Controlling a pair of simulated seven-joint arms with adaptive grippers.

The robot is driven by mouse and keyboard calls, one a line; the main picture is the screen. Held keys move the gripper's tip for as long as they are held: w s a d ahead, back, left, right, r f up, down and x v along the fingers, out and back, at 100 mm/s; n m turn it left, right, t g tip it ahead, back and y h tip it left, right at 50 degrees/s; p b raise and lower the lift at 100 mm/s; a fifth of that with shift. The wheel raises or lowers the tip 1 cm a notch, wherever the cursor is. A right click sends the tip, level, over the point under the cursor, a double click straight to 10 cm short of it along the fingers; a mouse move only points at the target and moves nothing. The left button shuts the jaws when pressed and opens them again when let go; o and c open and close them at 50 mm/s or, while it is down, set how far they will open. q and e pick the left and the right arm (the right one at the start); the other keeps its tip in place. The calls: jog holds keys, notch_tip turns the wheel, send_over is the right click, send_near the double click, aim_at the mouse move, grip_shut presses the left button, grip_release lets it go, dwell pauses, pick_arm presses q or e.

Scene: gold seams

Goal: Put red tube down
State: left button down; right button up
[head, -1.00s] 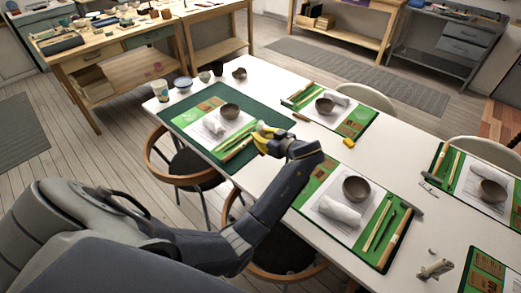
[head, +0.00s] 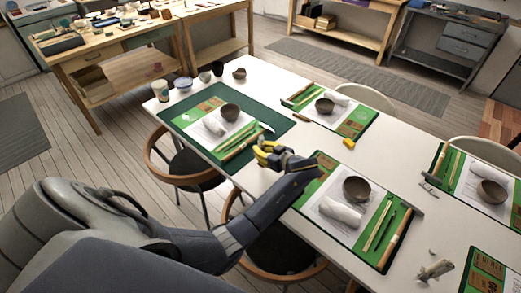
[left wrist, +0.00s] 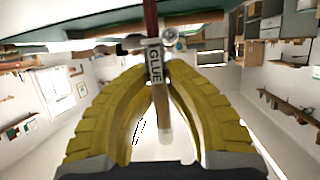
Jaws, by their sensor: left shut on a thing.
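My left gripper (head: 268,152) is over the white table beside the front edge of the dark green mat (head: 178,122). Its yellow fingers also show in the left wrist view (left wrist: 155,85), closed around a slim tube (left wrist: 154,66). The tube has a dark red upper part, a black-and-white label reading GLUE and a pale lower end between the fingers. In the head view the tube is too small or hidden to make out. I cannot tell whether it touches the table. My right gripper is not in view.
The dark mat bears a brown bowl (head: 231,111), a rolled cloth and sticks. A closer green place mat (head: 318,190) has another bowl (head: 356,189) and sticks. Cups and bowls stand at the table's far left end. A yellow block (head: 348,143) lies right of the gripper.

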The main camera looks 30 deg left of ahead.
aim_at(264, 151)
pick_arm(q)
jog(key=shift+f, duration=0.7)
jog(key=c, duration=1.5)
grip_release()
jog(key=shift+r, duration=0.15)
jog(key=shift+d+r, duration=0.1)
jog(key=shift+r, duration=0.55)
jog(key=shift+v, duration=3.65)
